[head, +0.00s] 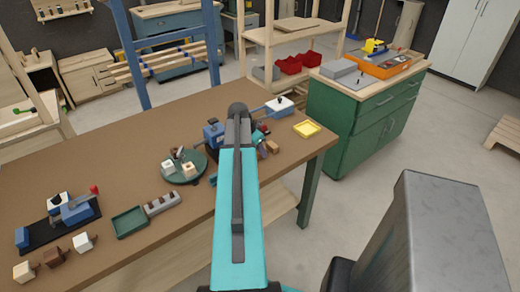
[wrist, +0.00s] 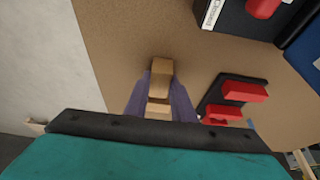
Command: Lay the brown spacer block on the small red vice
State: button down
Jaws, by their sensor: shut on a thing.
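The brown spacer block (wrist: 161,68) is between the two purple fingers of my gripper (wrist: 159,90) in the wrist view, and the gripper is shut on it. Its far end sticks out past the fingertips. In the head view the block (head: 272,147) shows just right of my arm, near the table's right end. I cannot tell whether it touches the table. The small red vice (wrist: 243,92) has red jaws on a black base. It lies right of my gripper in the wrist view, apart from the block, and its lower part is partly hidden by my wrist.
A black base with a red part (wrist: 262,8) is at the wrist view's top right. In the head view, a yellow tray (head: 307,129), a round green stand (head: 184,178) and a green tray (head: 130,222) are on the brown table (head: 110,165).

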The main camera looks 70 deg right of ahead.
jog(key=shift+f, duration=0.15)
jog(key=c, duration=1.5)
grip_release()
jog(key=shift+b+v, duration=1.1)
jog(key=shift+v, duration=5.1)
jog(key=shift+s+d, duration=0.1)
jog(key=shift+s, duration=0.05)
